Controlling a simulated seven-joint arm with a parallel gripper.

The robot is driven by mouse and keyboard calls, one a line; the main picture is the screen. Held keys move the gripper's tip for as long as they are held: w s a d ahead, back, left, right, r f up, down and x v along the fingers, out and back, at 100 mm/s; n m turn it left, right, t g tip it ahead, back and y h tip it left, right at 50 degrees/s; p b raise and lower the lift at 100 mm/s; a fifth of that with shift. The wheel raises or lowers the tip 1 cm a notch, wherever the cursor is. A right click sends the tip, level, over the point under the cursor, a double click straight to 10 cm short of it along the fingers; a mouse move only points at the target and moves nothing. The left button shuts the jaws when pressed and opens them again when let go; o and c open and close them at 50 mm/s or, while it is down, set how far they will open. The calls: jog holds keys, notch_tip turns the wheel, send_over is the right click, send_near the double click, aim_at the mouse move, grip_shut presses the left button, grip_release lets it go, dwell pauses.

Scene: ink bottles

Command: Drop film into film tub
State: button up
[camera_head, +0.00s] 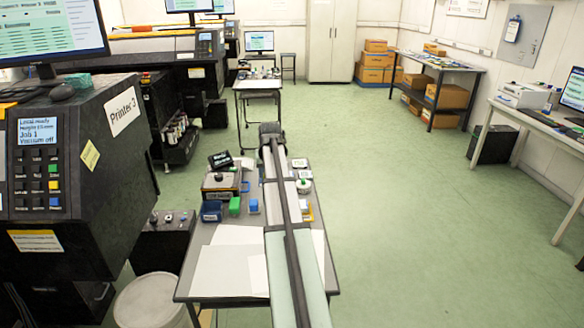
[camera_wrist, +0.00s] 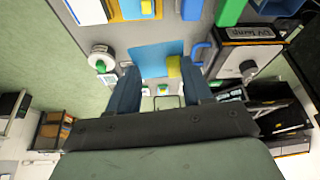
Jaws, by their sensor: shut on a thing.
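My gripper (camera_wrist: 158,80) shows in the wrist view, its two dark blue fingers wide apart over the table. A flat blue sheet (camera_wrist: 150,58), which looks like the film, spans the space between the fingertips. A small yellow piece (camera_wrist: 173,67) shows over the sheet near the right finger. The exact contact with the fingers is unclear. In the head view my arm reaches over the table and hides the gripper's fingers and the sheet. A white round tub (camera_head: 150,301) stands on the floor left of the table's near end; I cannot tell whether it is the film tub.
The grey table (camera_head: 196,262) holds papers, a blue tray (camera_head: 210,211), a green block (camera_head: 234,206) and a dark box (camera_wrist: 250,32) labelled UV lamp. A printer (camera_head: 85,180) stands left; the floor at right is open.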

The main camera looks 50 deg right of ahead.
jog(key=w+a+f, duration=0.4)
jog(key=w+a, duration=0.3)
jog(key=a, duration=0.1)
jog(key=w+a+f+m, duration=0.1)
jog(key=w+a+f, duration=0.3)
jog(key=w+a, duration=0.4)
jog(key=shift+a+h, duration=0.4)
jog(key=shift+a, duration=0.4)
jog(key=shift+f, duration=0.15)
jog(key=shift+f, duration=1.85)
